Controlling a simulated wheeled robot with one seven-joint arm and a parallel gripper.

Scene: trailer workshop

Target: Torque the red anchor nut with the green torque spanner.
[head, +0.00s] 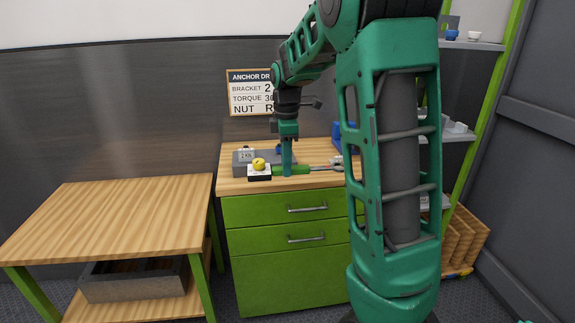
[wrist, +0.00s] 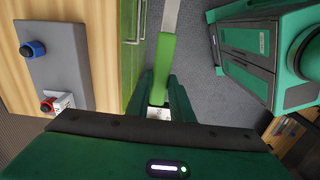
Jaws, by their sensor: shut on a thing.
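The green torque spanner (wrist: 164,62) is between my gripper's fingers, gripped by its green handle, with its pale metal shaft pointing up the wrist view. In the head view the spanner (head: 292,169) lies crosswise at my gripper (head: 287,172), shaft to the right. My gripper is shut on it; the fingers also show in the wrist view (wrist: 160,98). The red anchor nut (wrist: 48,105) sits on a grey plate (wrist: 58,68), left of the spanner in the wrist view and apart from it. A blue nut (wrist: 33,50) sits on the same plate. I cannot make out the red nut in the head view.
The plate rests on a wooden top above a green drawer cabinet (head: 288,265). A yellow round item (head: 259,163) shows left of my gripper. A lower wooden table (head: 110,215) stands left. Shelves (head: 470,135) stand right. A notice board (head: 248,92) hangs behind.

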